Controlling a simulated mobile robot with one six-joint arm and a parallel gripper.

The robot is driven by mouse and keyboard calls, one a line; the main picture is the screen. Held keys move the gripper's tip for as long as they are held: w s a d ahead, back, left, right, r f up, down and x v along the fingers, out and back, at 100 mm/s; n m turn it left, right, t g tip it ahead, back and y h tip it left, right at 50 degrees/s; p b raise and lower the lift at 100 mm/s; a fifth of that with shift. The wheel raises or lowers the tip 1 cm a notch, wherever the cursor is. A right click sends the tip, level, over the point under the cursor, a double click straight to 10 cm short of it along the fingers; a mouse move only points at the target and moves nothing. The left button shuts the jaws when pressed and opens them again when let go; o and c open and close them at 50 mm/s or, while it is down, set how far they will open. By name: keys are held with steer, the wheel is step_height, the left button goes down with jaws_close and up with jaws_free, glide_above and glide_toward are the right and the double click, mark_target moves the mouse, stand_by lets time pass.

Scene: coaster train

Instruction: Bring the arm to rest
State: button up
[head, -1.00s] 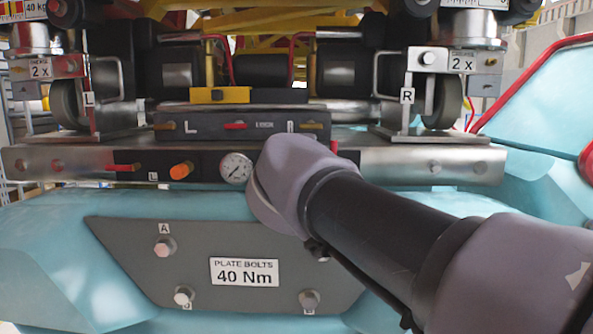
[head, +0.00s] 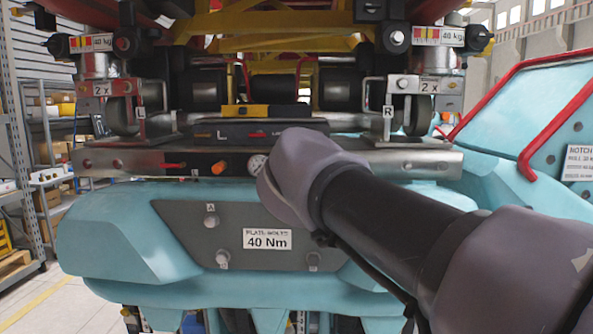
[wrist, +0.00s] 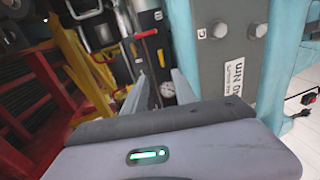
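My arm (head: 390,218) reaches from the lower right toward the front of the teal coaster car (head: 110,230). In the head view its rounded wrist end hides my gripper and the right part of the control panel. In the wrist view my gripper (wrist: 160,80) shows two grey fingers apart, with nothing seen between them but the background. The pressure gauge (head: 257,165) shows beside the arm in the head view and beyond the fingers in the wrist view (wrist: 167,89).
The grey bolt plate (head: 178,228) labelled 40 Nm is below the panel. Wheel units labelled L (head: 122,112) and R (head: 405,108) stand above. Shelving (head: 15,150) is at the left, with some clear floor (head: 75,295). Red rails (head: 548,135) are at the right.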

steer(key=s+d+f+m+g, duration=0.3)
steer(key=s+d+f+m, duration=0.3)
steer(key=s+f, duration=0.25)
steer(key=s+d+f+m+g, duration=0.3)
steer(key=s+d+f+m, duration=0.35)
steer(key=f, duration=0.35)
steer(key=s+a+f+m+g+y, duration=0.2)
steer(key=s+a+f+m+g, duration=0.2)
steer(key=s+f+m, duration=0.5)
steer(key=s+f, duration=0.4)
steer(key=s, duration=0.2)
steer(key=shift+s+a+y, duration=0.2)
steer(key=shift+a+y, duration=0.1)
